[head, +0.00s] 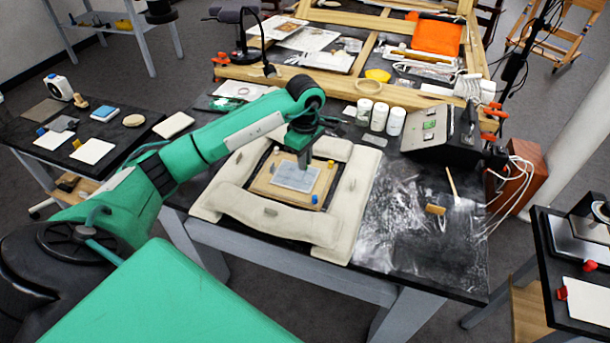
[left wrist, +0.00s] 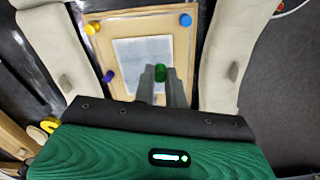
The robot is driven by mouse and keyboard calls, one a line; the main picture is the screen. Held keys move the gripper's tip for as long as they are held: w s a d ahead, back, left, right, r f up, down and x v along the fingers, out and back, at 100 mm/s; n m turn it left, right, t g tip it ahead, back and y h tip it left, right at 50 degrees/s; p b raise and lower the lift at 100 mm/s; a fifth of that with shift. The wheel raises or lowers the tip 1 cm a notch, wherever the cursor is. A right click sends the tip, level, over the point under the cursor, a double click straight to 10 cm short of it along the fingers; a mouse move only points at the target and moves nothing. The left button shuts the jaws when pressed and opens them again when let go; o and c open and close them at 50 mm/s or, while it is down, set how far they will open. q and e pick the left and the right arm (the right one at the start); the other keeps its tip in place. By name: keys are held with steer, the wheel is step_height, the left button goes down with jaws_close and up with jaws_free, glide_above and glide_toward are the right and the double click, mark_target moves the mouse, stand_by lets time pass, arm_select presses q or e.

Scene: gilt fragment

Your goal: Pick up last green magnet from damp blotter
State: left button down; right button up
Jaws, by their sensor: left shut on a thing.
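The damp blotter (head: 297,177) is a pale grey sheet on a tan wooden board, inside a frame of cream padded bars. It also shows in the left wrist view (left wrist: 133,52). My left gripper (head: 303,163) points down over the far part of the blotter. In the left wrist view its two fingers (left wrist: 160,78) are shut on the green magnet (left wrist: 160,72), at the sheet's edge. I cannot tell whether the magnet touches the blotter. The fingers hide the magnet in the head view. My right gripper is not in view.
A yellow magnet (left wrist: 92,28), a blue magnet (left wrist: 185,20) and a purple magnet (left wrist: 109,76) sit on the board around the sheet. The padded bars (head: 275,219) surround the board. White jars (head: 379,117) and a dark box (head: 440,130) stand behind. A brush (head: 436,209) lies right.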

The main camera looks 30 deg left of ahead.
arm_select(q)
step_height(320, 180, up, 13)
steer(key=b, duration=0.1)
